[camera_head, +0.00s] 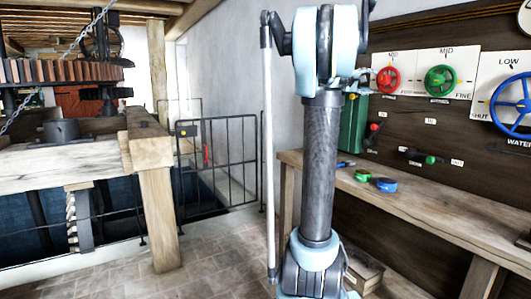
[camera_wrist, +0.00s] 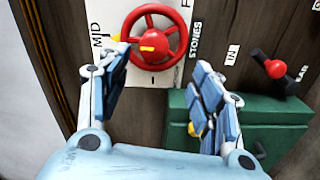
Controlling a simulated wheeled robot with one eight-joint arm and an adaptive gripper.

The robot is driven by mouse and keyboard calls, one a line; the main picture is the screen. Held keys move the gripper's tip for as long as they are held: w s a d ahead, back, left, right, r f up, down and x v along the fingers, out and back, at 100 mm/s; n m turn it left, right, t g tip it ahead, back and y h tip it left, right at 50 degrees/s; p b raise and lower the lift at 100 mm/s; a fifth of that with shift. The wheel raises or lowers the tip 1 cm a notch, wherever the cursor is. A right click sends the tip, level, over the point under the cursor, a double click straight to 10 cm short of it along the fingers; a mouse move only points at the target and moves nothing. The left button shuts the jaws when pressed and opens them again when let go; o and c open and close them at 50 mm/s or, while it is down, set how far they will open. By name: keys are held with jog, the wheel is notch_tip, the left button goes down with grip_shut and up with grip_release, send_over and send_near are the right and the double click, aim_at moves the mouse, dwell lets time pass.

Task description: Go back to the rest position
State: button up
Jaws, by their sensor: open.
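My gripper (camera_wrist: 163,62) is open in the wrist view, with its two blue-padded fingers spread apart and nothing between them. A red handwheel (camera_wrist: 154,46) with a yellow mark is on the panel ahead, beyond the fingertips. The picture does not settle how far the fingers are from it. The same red handwheel (camera_head: 388,79) shows in the head view, just right of my raised arm. In the head view, my arm stands upright in the middle, and my gripper is mostly hidden behind it.
A green box (camera_head: 353,125) stands below the wheel. A green wheel (camera_head: 440,81), a blue wheel (camera_head: 515,104) and small levers are on the wall. A wooden bench (camera_head: 450,200) holds small items, including a blue ring (camera_head: 386,184). A metal gate (camera_head: 228,150) and timber post (camera_head: 160,215) are left.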

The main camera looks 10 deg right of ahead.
jog(key=s+a+f+g+y, duration=0.1)
jog(key=s+a+f+y, duration=0.4)
jog(key=s+a+f, duration=0.7)
jog(key=s+a+f+m+g+y, duration=0.1)
jog(key=s+a+f+y, duration=0.5)
jog(key=s+a+f, duration=0.7)
jog(key=s+a+f+m+g+y, duration=0.1)
jog(key=s+a+f+y, duration=0.4)
jog(key=s+a+f, duration=0.7)
jog(key=a+f+g, duration=0.1)
jog(key=a+f, duration=0.3)
jog(key=f, duration=0.8)
jog(key=shift+s+f+g+y, duration=0.15)
jog(key=shift+f+g+y, duration=0.15)
jog(key=shift+f, duration=0.05)
